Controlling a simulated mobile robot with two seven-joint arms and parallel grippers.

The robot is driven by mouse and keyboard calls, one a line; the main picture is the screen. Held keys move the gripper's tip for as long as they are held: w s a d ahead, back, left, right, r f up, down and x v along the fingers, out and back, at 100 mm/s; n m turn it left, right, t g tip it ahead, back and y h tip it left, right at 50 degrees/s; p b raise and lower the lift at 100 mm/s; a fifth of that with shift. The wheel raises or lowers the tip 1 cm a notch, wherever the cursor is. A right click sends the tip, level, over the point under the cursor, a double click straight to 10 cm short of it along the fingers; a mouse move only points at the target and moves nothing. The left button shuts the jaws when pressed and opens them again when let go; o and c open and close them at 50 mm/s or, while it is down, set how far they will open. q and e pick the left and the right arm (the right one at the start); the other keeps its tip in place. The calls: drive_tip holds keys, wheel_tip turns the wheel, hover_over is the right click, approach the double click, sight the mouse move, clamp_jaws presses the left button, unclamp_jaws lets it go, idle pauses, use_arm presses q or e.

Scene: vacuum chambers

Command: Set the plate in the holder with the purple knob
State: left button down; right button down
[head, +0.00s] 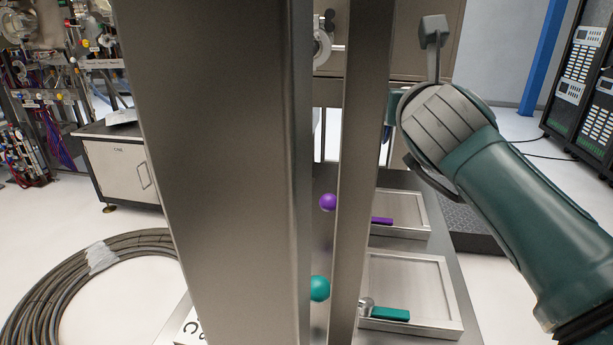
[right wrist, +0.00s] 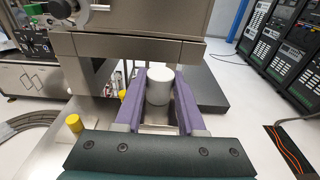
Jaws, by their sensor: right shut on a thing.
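In the head view a purple knob (head: 328,202) shows in the gap between two metal uprights. A purple bar (head: 382,220) lies at the edge of the farther shallow metal tray (head: 408,234); the uprights hide how they connect. My right arm comes in from the right, its fingers hidden in the head view. I cannot tell a separate plate from the cylinder. My left gripper is not in view.
A teal knob (head: 319,288) and teal bar (head: 390,314) sit by the nearer tray (head: 445,332). A wide metal upright (head: 220,170) blocks much of the head view. A yellow knob (right wrist: 74,123) stands left of my gripper. Coiled hose (head: 60,285) lies on the floor.

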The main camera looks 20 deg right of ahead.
drive_tip(key=b, duration=0.7)
hover_over(392, 214)
drive_tip(key=f, duration=1.2)
drive_tip(key=shift+w+d+f, duration=0.2)
drive_tip(key=shift+w+d, duration=0.05)
drive_tip(key=shift+w, duration=0.1)
wheel_tip(392, 214, down, 4)
drive_tip(key=b, duration=0.2)
drive_tip(key=shift+f+b, duration=0.1)
drive_tip(key=shift+b, duration=0.2)
drive_tip(key=shift+f, duration=0.2)
drive_tip(key=c, duration=0.5)
unclamp_jaws()
drive_tip(key=shift+r, duration=0.25)
drive_tip(key=shift+s+a, duration=0.2)
drive_tip(key=shift+s, duration=0.1)
drive_tip(key=p+v, duration=0.2)
drive_tip(key=v, duration=0.9)
drive_tip(key=shift+s, duration=0.15)
